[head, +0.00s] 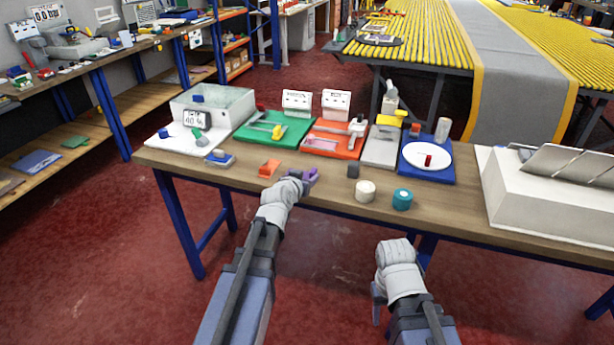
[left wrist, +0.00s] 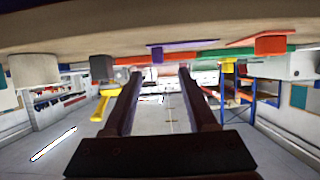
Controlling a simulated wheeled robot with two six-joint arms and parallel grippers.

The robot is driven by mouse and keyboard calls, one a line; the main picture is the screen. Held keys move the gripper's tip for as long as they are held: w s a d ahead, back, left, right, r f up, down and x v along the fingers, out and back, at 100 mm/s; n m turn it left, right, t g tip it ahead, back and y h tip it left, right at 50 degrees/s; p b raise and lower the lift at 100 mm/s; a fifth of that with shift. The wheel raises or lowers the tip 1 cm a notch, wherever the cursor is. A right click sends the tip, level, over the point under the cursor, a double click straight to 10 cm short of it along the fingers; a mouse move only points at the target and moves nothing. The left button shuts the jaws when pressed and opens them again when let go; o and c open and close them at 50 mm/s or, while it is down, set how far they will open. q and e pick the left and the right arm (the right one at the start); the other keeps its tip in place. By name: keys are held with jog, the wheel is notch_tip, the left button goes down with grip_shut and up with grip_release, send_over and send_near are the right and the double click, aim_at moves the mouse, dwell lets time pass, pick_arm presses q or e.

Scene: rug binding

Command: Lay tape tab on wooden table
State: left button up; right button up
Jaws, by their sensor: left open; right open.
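A small purple piece (head: 312,175) lies on the wooden table (head: 235,178) near its front edge; it also shows in the left wrist view (left wrist: 182,48). It may be the tape tab, but I cannot tell for sure. My left gripper (head: 297,176) is right beside it at the table's front edge and partly hides it. In the left wrist view my left gripper (left wrist: 159,75) is open with nothing between its fingers. My right gripper (head: 379,300) is open, in front of the table and apart from it.
An orange block (head: 269,168) lies left of the purple piece. A dark cube (head: 353,171), a white roll (head: 365,191) and a teal roll (head: 402,199) stand to the right. Green (head: 287,138) and red (head: 321,150) trays lie behind. A large white box (head: 548,205) fills the right end.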

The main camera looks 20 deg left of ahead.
aim_at(312, 174)
pick_arm(q)
jog(key=shift+b+x, duration=1.15)
jog(key=shift+x, duration=2.05)
jog(key=shift+s+d+f, duration=0.1)
jog(key=shift+c, duration=0.3)
grip_shut()
